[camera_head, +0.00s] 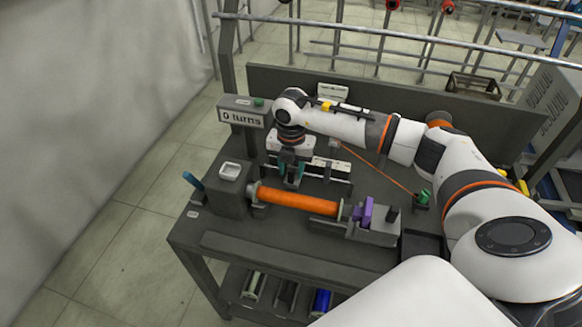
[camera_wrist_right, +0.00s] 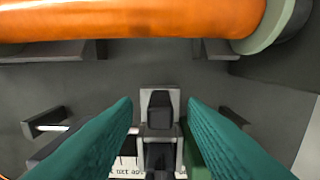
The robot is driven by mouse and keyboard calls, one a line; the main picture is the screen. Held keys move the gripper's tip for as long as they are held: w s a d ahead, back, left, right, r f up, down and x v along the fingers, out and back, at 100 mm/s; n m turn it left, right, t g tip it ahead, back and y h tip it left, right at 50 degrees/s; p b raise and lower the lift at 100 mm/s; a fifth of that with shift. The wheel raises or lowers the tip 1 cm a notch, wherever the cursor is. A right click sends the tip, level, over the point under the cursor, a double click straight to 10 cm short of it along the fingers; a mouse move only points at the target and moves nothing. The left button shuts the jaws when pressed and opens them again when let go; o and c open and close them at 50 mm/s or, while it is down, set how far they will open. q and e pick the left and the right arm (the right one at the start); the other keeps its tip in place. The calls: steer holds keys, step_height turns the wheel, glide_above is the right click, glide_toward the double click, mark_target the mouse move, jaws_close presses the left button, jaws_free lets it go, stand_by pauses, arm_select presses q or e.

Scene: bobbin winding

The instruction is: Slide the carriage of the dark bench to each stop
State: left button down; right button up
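The dark bench (camera_head: 225,235) fills the middle of the head view. Its carriage shows in the right wrist view as a small grey block with a black knob (camera_wrist_right: 160,108). My right gripper (camera_head: 291,178) hangs over the rails (camera_head: 336,172) behind the orange bobbin (camera_head: 298,201), near their left part, and largely hides the carriage there. In the right wrist view its teal fingers (camera_wrist_right: 160,103) are open, one on each side of the knob, with gaps showing. Whether the fingertips reach down to knob height is unclear. My left gripper is out of view.
The orange bobbin lies just in front of the rails. A display (camera_head: 241,117) reads "0 turns". A purple lever (camera_head: 367,210) stands on the right-hand block. An orange thread (camera_head: 375,168) runs to a green spool (camera_head: 423,196). A blue handle (camera_head: 193,180) sticks out at left.

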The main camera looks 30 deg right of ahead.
steer(key=shift+f, duration=0.5)
jaws_close()
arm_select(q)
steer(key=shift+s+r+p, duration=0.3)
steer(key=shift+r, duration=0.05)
arm_select(e)
steer(key=s+d, duration=0.4)
steer(key=shift+s, duration=0.35)
jaws_free()
